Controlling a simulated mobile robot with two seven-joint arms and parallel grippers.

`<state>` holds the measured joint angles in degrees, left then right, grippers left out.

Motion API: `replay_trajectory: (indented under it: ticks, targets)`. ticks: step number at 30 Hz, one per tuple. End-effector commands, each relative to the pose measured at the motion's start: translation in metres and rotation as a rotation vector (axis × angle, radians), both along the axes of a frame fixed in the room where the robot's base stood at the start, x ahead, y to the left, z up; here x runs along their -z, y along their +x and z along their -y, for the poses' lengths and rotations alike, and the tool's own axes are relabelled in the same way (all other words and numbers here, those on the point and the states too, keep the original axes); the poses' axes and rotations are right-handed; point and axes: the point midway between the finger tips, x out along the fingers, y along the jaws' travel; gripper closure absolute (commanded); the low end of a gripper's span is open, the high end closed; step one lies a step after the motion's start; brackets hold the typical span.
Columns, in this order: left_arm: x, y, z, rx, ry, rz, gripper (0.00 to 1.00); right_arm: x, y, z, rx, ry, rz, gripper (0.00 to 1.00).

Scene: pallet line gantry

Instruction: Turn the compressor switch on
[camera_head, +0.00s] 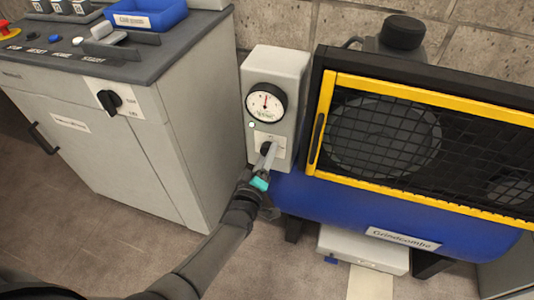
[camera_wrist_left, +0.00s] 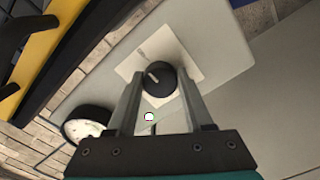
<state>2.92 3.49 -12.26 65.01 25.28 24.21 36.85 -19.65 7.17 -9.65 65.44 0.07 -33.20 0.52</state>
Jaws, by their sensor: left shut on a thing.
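The compressor switch is a black rotary knob (camera_wrist_left: 161,82) with a white pointer mark, on a white label plate (camera_wrist_left: 178,50). It sits on the front of a grey control box (camera_head: 275,62). My left gripper (camera_head: 267,152) reaches it from below in the head view, and its fingers hide much of the knob there. In the left wrist view the fingers stand on either side of the knob, shut on it. The pointer mark slants toward the plate's upper left in that view. A small pale indicator light (camera_head: 252,125) sits below the gauge. My right gripper is not in view.
A round pressure gauge (camera_head: 266,102) is above the switch. The blue compressor tank (camera_head: 340,212) and yellow-framed mesh guard (camera_head: 420,92) stand close on the right. A grey cabinet (camera_head: 150,150) with another black knob (camera_head: 109,101) stands on the left.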

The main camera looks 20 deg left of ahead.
Motion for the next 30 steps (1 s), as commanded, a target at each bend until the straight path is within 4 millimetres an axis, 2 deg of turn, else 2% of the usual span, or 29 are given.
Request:
replay_trajectory:
  ticks: [14,15,22,30]
  targets:
    - [-0.0004,0.0003,-0.0008,-0.001,0.016,0.002,1.00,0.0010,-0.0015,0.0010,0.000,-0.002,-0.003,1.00]
    - [-0.0004,0.0003,-0.0008,-0.001,0.016,0.002,0.44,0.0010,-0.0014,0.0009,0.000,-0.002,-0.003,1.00]
    - [-0.0003,0.0003,-0.0005,0.000,0.014,0.002,0.19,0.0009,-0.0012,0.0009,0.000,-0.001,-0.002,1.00]
    - [-0.0002,-0.0006,-0.0003,0.000,0.012,0.000,0.19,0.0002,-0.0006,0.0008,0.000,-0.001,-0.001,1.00]
